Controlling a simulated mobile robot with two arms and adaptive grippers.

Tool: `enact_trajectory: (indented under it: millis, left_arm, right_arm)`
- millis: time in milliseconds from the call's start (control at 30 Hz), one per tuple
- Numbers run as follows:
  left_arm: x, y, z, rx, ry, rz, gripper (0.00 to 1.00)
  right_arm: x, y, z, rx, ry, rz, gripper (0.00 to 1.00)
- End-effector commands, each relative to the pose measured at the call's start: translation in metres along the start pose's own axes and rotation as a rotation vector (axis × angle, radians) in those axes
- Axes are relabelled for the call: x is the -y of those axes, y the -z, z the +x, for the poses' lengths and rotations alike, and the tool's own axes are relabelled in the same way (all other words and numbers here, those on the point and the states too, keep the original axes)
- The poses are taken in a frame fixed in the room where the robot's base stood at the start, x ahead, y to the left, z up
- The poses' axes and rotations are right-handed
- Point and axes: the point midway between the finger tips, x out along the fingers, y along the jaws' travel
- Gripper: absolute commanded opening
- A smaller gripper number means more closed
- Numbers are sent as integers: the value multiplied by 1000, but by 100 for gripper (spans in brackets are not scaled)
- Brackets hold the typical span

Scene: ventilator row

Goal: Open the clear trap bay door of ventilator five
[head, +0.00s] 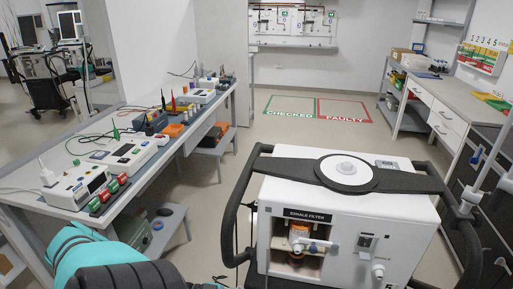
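The white ventilator (415,215) stands in the foreground at the right, with a black bumper rail and a dark number partly visible at its bottom edge. Its front has a bay (281,258) under a black "EXHALE FILTER" label (309,217). An orange-topped part (299,231) sits inside the bay. A pale blue-grey bar with a light knob (313,246) crosses the bay's right side. I cannot make out the clear door's panel, or whether it is open or shut. My teal and black left arm shows at bottom left; neither gripper is visible.
A long bench (192,137) with instruments and coloured parts runs along the left. Floor mats marked CHECKED (290,112) and FAULTY (344,117) lie behind the ventilator. A worktop with drawers (445,128) lines the right. Open floor lies between bench and ventilator.

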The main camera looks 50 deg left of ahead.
Motion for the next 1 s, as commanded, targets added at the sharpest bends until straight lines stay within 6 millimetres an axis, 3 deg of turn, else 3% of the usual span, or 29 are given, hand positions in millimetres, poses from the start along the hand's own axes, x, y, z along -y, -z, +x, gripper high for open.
enact_trajectory:
  millis: [500,533,700,1000]
  left_arm:
    - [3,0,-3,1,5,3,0]
    - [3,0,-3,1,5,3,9]
    - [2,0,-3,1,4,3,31]
    - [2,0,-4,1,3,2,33]
  right_arm:
    - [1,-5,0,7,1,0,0]
    - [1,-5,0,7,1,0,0]
    - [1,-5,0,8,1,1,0]
    - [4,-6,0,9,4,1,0]
